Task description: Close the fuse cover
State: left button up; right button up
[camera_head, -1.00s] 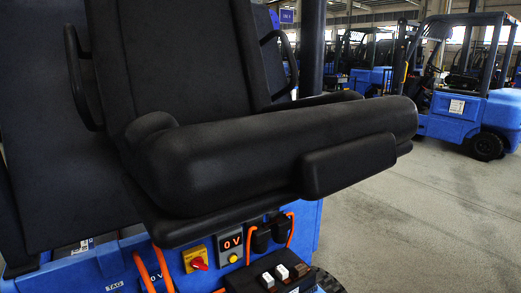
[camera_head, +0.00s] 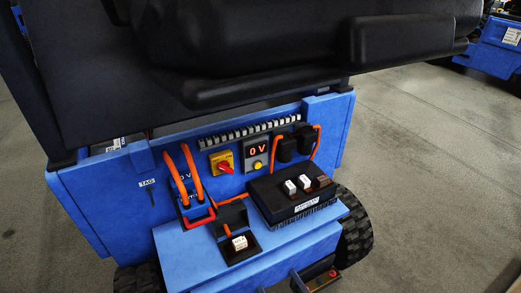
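A small black fuse holder (camera_head: 237,250) sits on the blue shelf at the front of the forklift body. A white, labelled block, apparently a fuse (camera_head: 239,243), is exposed in it. A black flap, apparently the fuse cover (camera_head: 232,215), stands raised behind the block, so the cover looks open. Neither of my grippers is in view.
A black box with white and brown blocks (camera_head: 293,195) is right of the holder. The black seat (camera_head: 320,45) overhangs above.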

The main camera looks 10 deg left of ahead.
aim_at(236, 215)
jog(key=k+j, duration=0.2)
jog(key=j, duration=0.15)
jog(key=k+j, duration=0.15)
jog(key=j, duration=0.2)
jog(key=k+j, duration=0.2)
jog(key=j, duration=0.2)
